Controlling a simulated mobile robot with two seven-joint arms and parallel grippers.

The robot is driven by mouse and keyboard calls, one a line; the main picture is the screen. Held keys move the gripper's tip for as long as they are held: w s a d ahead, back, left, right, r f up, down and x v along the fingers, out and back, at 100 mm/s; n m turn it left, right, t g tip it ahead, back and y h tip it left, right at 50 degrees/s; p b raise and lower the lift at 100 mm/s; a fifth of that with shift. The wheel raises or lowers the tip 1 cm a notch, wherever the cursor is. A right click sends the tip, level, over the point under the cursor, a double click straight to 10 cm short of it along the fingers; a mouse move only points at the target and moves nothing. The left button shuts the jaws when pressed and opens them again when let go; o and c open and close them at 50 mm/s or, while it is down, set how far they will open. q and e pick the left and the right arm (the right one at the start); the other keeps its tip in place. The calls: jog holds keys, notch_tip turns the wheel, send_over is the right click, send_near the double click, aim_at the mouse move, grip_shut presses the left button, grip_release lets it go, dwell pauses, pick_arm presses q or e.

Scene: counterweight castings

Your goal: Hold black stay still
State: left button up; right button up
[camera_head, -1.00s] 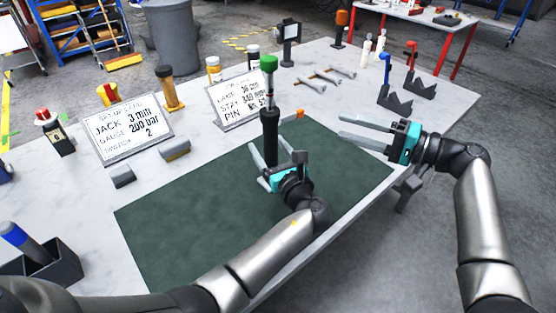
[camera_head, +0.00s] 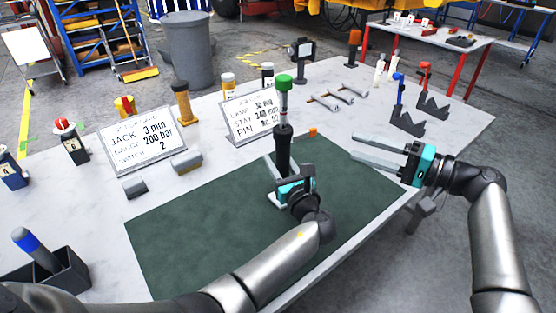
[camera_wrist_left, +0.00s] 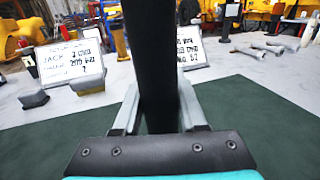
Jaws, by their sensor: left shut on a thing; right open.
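The black stay (camera_head: 283,146) stands upright above the dark green mat (camera_head: 200,235), with a green top (camera_head: 284,82) and a pale rod section below it. My left gripper (camera_head: 279,170) is shut on its dark lower shaft. In the left wrist view the black shaft (camera_wrist_left: 150,60) rises between the two grey fingers and hides what lies behind it. My right gripper (camera_head: 378,150) is open and empty, over the right edge of the mat.
Two sign boards, a jack sign (camera_head: 142,140) and a stay sign (camera_head: 251,116), stand behind the mat. Metal rods (camera_head: 335,97) and black V-shaped blocks (camera_head: 408,120) lie at the back right. The front-left mat is clear.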

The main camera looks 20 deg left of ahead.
pick_arm(q)
grip_shut()
dwell(0.7)
pick_arm(e)
jog(key=shift+r, duration=0.1)
jog(key=shift+c, duration=1.4)
jog(key=shift+w+d+r+n+t+h, duration=0.1)
jog(key=shift+d+r+n+t+h, duration=0.2)
jog(key=shift+n+h, duration=0.4)
jog(key=shift+c, duration=1.4)
jog(key=r+n, duration=0.1)
jog(key=n, duration=0.1)
jog(key=r+n+t+h, duration=0.1)
jog(key=r+n, duration=0.1)
jog(key=shift+s+t+h, duration=0.2)
jog(key=shift+t+h, duration=0.1)
grip_shut()
jog(key=shift+s+a+r+n+t+h, duration=0.2)
jog(key=shift+s+r+n+t, duration=0.25)
jog(key=shift+r+n, duration=0.45)
jog(key=shift+s+a+r+n+t+h, duration=0.15)
jog(key=shift+s+a+r+n+t, duration=0.15)
jog(key=shift+s+r+n, duration=0.6)
jog(key=shift+s+a+r+n+t+h, duration=0.15)
jog(key=shift+r+n+t, duration=0.2)
jog(key=shift+r+n, duration=0.6)
